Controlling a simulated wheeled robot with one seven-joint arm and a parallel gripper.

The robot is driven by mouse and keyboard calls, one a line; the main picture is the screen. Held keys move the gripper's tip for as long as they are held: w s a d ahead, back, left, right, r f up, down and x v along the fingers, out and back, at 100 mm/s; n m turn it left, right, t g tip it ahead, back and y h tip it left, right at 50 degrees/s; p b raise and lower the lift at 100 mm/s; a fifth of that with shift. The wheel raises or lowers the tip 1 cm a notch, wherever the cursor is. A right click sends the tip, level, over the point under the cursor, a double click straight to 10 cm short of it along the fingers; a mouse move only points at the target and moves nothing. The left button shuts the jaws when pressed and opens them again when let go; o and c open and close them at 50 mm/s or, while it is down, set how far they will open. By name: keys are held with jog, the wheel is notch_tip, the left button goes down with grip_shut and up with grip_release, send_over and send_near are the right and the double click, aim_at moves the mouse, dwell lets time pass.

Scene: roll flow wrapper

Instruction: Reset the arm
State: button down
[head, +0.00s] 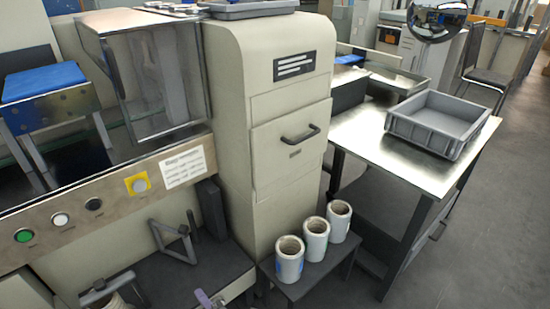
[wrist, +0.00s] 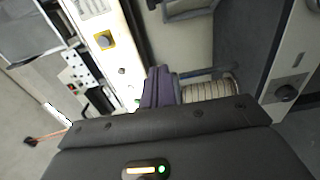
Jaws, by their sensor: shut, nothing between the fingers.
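My gripper (wrist: 158,72) shows in the wrist view with its purple fingers together and nothing between them. Its purple tips also show at the bottom edge of the head view (head: 204,297); the rest of the arm is out of that frame. In the wrist view, a cream ribbed roll (wrist: 210,90) lies just right of the fingers; I cannot tell whether they touch. In the head view, the beige wrapper machine (head: 232,125) stands in the middle, with a panel of buttons (head: 62,219) and a yellow switch plate (head: 138,185) on its left side.
Three white rolls (head: 315,238) stand on a low dark stool (head: 318,271) beside the machine. A metal table (head: 375,135) at right holds a grey crate (head: 437,122). A dark bracket (head: 173,241) stands in the machine's lower bay. The floor at far right is clear.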

jog(key=w+d+r+m+g+h, duration=0.2)
jog(key=w+d+m+h, duration=0.4)
jog(key=d+m, duration=0.3)
jog(key=w+d+r+m+g+h, duration=0.2)
jog(key=w+d+m+h, duration=0.3)
jog(key=d+m, duration=0.3)
jog(key=s+d+r+m+g+h, duration=0.1)
jog(key=s+d+r+m+g, duration=0.2)
jog(key=s+d+r+m, duration=0.45)
jog(key=s+d+r+m+g, duration=0.25)
jog(key=s+d+r, duration=0.3)
jog(key=d, duration=0.45)
notch_tip(320, 180, up, 35)
jog(key=g+p, duration=0.1)
jog(key=p, duration=3.3)
jog(key=shift+s+f+n, duration=0.15)
jog(key=shift+n, duration=0.25)
